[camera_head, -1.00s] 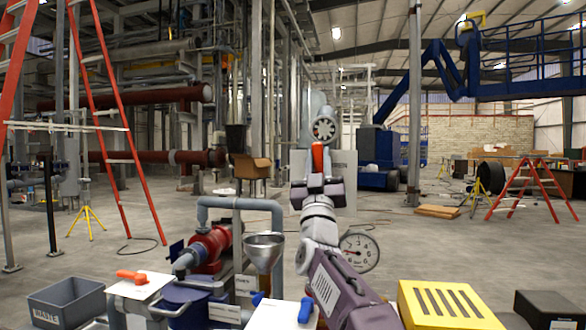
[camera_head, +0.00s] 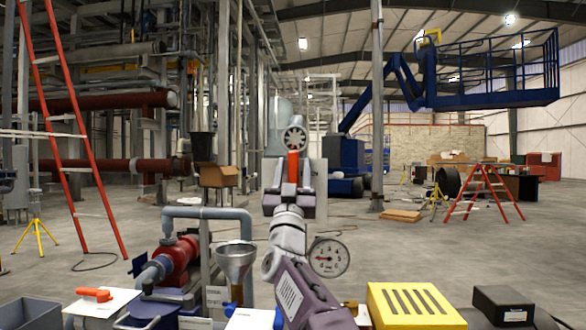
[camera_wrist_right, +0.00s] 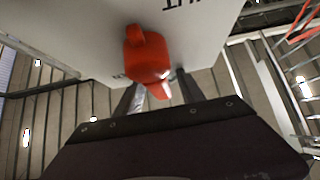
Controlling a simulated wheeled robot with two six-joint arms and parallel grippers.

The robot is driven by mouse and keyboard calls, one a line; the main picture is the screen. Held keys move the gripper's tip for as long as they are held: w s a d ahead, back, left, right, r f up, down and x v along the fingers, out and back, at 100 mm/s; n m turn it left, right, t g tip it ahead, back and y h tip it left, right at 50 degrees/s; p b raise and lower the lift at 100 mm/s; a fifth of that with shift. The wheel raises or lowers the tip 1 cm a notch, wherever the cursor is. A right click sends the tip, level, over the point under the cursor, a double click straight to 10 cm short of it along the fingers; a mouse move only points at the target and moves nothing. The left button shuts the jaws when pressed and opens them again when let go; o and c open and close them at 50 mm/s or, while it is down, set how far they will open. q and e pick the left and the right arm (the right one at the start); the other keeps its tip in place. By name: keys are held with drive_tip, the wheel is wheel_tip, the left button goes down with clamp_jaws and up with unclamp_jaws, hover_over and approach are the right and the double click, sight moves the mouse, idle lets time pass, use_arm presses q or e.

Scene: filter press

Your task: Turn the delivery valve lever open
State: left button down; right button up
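An orange-red lever (camera_head: 293,164) stands upright in front of a pale panel (camera_head: 320,186) at mid-picture in the head view. I take it to be the delivery valve lever. In the right wrist view the lever (camera_wrist_right: 148,58) sticks out from a white plate (camera_wrist_right: 85,38) with black lettering, only partly readable. My right gripper (camera_head: 293,188) is at the lever, one finger on each side of it. In the right wrist view the fingers (camera_wrist_right: 158,93) are apart, with the lever's end between them; firm contact is not visible. My left gripper is not in view.
A dial gauge (camera_head: 328,257) is right of my forearm. A metal funnel (camera_head: 236,258), red pump (camera_head: 178,258), another orange lever (camera_head: 95,294), a blue lever (camera_head: 278,318) and a yellow slotted box (camera_head: 415,305) are lower down.

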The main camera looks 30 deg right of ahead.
drive_tip(key=shift+s+r, duration=0.1)
drive_tip(key=b+v, duration=0.5)
drive_tip(key=v, duration=0.4)
idle(0.5)
